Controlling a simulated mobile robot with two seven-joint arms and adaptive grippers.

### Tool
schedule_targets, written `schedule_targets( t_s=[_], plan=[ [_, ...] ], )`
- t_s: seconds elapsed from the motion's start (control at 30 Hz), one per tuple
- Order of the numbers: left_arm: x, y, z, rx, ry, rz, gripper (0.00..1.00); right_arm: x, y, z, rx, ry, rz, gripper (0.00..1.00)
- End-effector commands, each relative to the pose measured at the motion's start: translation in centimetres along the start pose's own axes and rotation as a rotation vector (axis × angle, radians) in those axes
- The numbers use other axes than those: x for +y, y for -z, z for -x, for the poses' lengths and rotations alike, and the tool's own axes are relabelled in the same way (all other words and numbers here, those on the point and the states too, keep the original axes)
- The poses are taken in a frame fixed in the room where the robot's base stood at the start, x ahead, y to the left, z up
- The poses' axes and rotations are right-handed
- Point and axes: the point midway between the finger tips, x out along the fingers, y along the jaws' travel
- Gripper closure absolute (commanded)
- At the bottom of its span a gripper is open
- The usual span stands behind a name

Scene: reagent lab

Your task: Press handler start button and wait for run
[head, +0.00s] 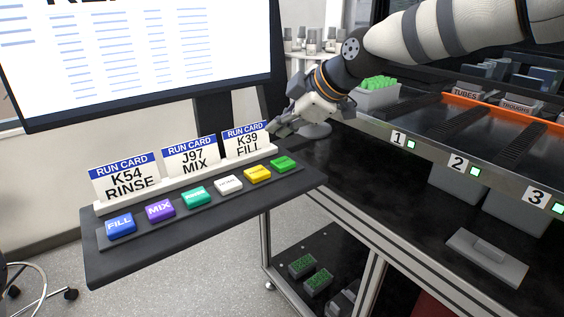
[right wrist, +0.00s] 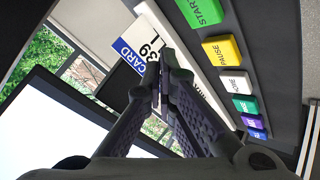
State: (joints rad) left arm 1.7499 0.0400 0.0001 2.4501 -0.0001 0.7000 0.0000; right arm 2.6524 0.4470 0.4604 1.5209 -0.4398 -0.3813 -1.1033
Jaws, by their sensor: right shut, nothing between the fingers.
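The button panel (head: 205,200) on a dark shelf carries a row of buttons. The green START button (head: 284,164) is at its right end and also shows in the right wrist view (right wrist: 204,11). The yellow PAUSE button (head: 258,174) is beside it. My right gripper (head: 274,128) is shut and empty, behind and above the START button, next to the K39 FILL run card (head: 246,140). In the right wrist view its fingertips (right wrist: 160,84) overlap that card; I cannot tell whether they touch it. The handler deck (head: 440,150) is at right. My left gripper is not in view.
Run cards K54 RINSE (head: 124,180) and J97 MIX (head: 190,158) stand behind the blue, purple and teal buttons. A large monitor (head: 140,60) rises behind them. Deck positions 1, 2 and 3 show small green lights. The space above the buttons is clear.

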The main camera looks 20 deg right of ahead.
Motion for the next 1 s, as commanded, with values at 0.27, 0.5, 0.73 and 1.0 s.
schedule_targets(
  t_s=[0.27,0.5,0.73,1.0],
  plan=[
    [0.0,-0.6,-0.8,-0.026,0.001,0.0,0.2,-1.8,-1.8,-2.5,-0.001,0.002,-0.002,1.0],
    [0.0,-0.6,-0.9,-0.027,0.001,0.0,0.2,-2.2,-2.2,-3.1,0.0,0.0,-0.001,1.0],
    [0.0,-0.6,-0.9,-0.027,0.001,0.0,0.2,-2.2,-2.2,-3.0,0.0,0.0,-0.001,1.0],
    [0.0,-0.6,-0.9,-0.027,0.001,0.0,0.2,-2.2,-2.2,-3.0,0.0,0.0,-0.001,1.0]
  ],
)
